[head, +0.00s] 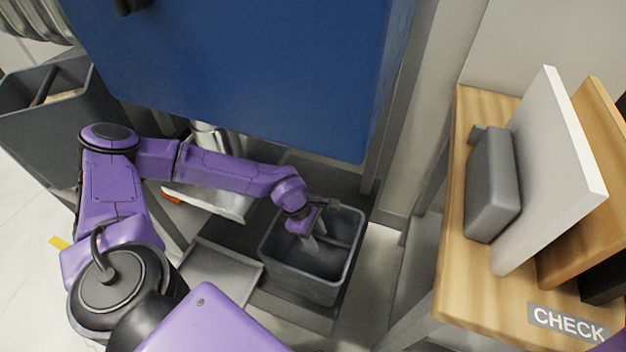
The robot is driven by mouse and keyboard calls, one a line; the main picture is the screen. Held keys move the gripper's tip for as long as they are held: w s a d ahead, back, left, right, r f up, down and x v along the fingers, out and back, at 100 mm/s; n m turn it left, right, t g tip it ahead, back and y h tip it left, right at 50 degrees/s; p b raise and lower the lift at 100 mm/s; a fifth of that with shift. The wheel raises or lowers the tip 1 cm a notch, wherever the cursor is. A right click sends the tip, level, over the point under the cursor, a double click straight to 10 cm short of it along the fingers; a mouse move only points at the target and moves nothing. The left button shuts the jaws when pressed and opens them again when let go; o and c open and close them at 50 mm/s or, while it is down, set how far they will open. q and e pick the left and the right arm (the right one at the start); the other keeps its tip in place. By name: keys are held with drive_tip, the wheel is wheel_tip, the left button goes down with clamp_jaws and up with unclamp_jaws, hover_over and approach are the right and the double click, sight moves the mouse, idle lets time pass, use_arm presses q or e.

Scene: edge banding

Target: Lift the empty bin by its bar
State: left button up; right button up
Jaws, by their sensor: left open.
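The empty grey bin (303,281) stands on a dark low shelf beneath the blue machine, at the lower middle of the head view. Its inside looks bare. A bar (338,243) runs across its opening near the top. My left gripper (315,243) reaches in from the left, over and partly inside the bin's mouth, close to the bar. Its jaws are open, and I cannot tell whether the bar lies between them. My gripper and wrist hide part of the bar. My right gripper is not in view.
The blue machine body (240,70) hangs just above my left forearm. Another grey bin (40,125) stands at the left. A grey tray (210,275) lies left of the empty bin. A wooden table (455,280) with upright boards (548,180) and a CHECK label stands at the right.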

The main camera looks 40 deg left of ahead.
use_arm(q)
clamp_jaws()
drive_tip(key=shift+w, duration=0.1)
idle(1.4)
